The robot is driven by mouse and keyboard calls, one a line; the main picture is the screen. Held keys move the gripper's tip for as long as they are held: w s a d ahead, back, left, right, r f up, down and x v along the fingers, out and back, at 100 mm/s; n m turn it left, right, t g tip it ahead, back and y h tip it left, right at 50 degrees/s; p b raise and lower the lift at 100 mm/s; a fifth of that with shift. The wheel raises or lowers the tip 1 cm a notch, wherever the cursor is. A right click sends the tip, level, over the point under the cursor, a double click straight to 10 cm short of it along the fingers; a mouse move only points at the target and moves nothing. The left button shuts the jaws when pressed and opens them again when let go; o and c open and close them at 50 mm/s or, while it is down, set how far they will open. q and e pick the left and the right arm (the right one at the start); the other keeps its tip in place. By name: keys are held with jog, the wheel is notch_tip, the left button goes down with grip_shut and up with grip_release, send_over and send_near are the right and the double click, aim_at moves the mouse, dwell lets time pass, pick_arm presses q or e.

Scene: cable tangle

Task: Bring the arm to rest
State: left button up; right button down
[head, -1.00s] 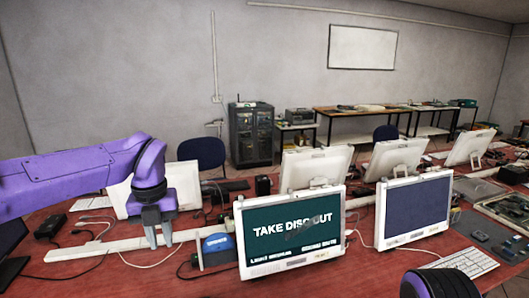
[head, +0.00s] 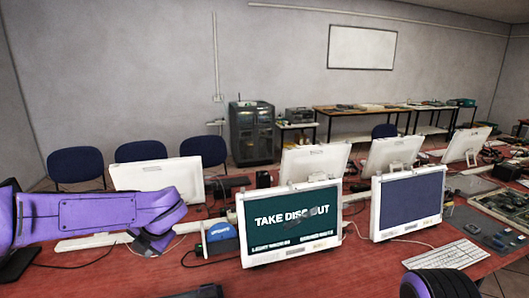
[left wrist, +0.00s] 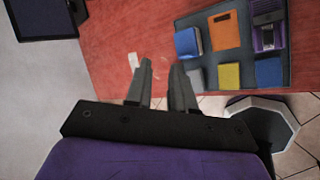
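My left arm (head: 90,217) is purple and comes in low from the left in the head view, folded back over the table's near left part. Its gripper cannot be made out there. In the left wrist view the left gripper (left wrist: 161,64) shows two grey fingers, slightly apart, with nothing between them. They point over the red table (left wrist: 115,55), beside a dark tray (left wrist: 214,78) with blue, orange and yellow flat pieces and a purple-and-grey device. A dark purple-ringed round part of mine shows at the lower right of the head view; the right gripper is out of view.
A white monitor reading "TAKE DISC OUT" (head: 292,222) and another white monitor (head: 408,203) stand on the table. An octagonal dark bin (left wrist: 268,122) stands past the table edge.

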pick_arm(q)
jog(key=s+f+m+t+b, duration=0.15)
jog(key=s+f+m, duration=0.25)
jog(key=f+m, duration=0.55)
jog(key=s+f+m+t, duration=0.3)
jog(key=f+m, duration=0.3)
jog(key=f, duration=0.6)
jog(key=s+f+m+g+h+b, duration=0.1)
jog(key=s+f+m, duration=0.4)
jog(key=s+f, duration=0.5)
jog(key=s+f+m+g+h+b, duration=0.1)
jog(key=s+f+m+g+b, duration=0.3)
jog(key=s+f, duration=0.7)
jog(key=s+m+b, duration=0.1)
jog(key=s, duration=0.7)
jog(key=shift+a+f+m+h, duration=0.3)
jog(key=shift+a+m+h, duration=0.05)
jog(key=shift+h, duration=0.05)
